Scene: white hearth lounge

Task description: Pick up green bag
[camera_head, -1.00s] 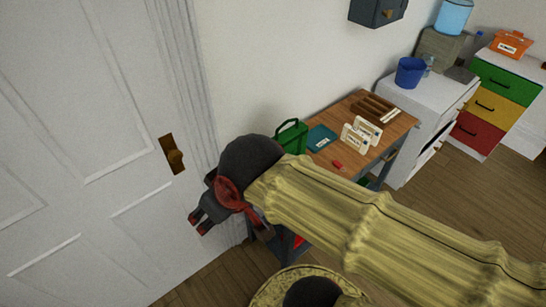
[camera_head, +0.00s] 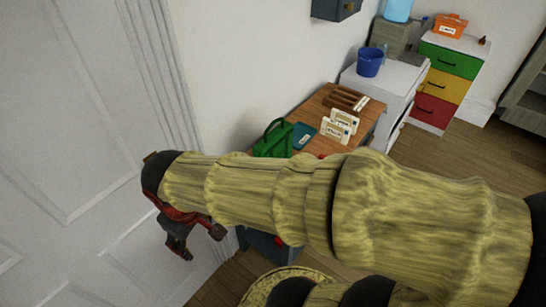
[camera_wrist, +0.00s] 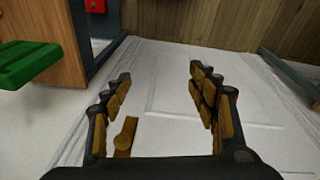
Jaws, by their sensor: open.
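The green bag (camera_head: 273,139) stands on the near left end of the wooden table, against the wall, with its handle up; my arm covers its lower part in the head view. In the wrist view a green piece (camera_wrist: 27,62), probably the bag, shows at the left edge on the wood. My gripper (camera_wrist: 158,88) is open and empty in the wrist view, with the white door beyond its fingers. The bag is off to its left, apart from it. In the head view my gripper (camera_head: 195,240) hangs in front of the door, left of the table.
The wooden table (camera_head: 310,112) also carries a teal book (camera_head: 303,135), white cards (camera_head: 340,124) and a brown rack (camera_head: 346,97). A white cabinet with a blue bucket (camera_head: 370,62) stands behind. The white door (camera_head: 70,200) is close on the left. Floor at right is clear.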

